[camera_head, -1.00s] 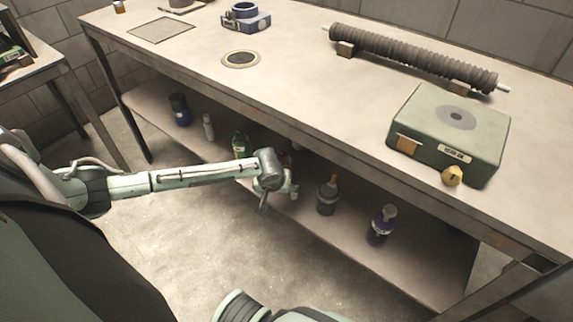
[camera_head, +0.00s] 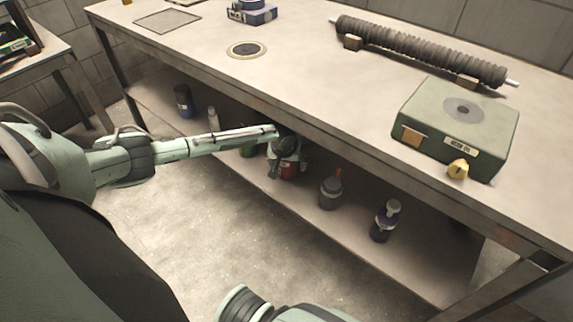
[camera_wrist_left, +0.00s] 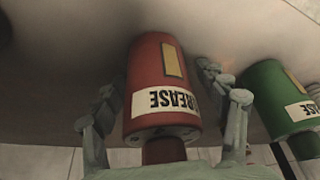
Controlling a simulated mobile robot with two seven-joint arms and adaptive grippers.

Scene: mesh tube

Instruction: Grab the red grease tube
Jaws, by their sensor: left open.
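The red grease tube (camera_wrist_left: 160,85), with a white GREASE label and a yellow patch, fills the middle of the left wrist view; its lettering appears upside down. My left gripper (camera_wrist_left: 166,112) is open, with one finger on each side of the tube and gaps showing between fingers and tube. In the head view my left gripper (camera_head: 284,168) reaches to the lower shelf and hides most of the red tube (camera_head: 290,173). My right gripper is not in view.
A green grease tube (camera_wrist_left: 279,98) stands close beside the red one. The workbench top (camera_head: 310,75) overhangs the shelf, carrying a ribbed tube (camera_head: 420,52) and a green box (camera_head: 455,125).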

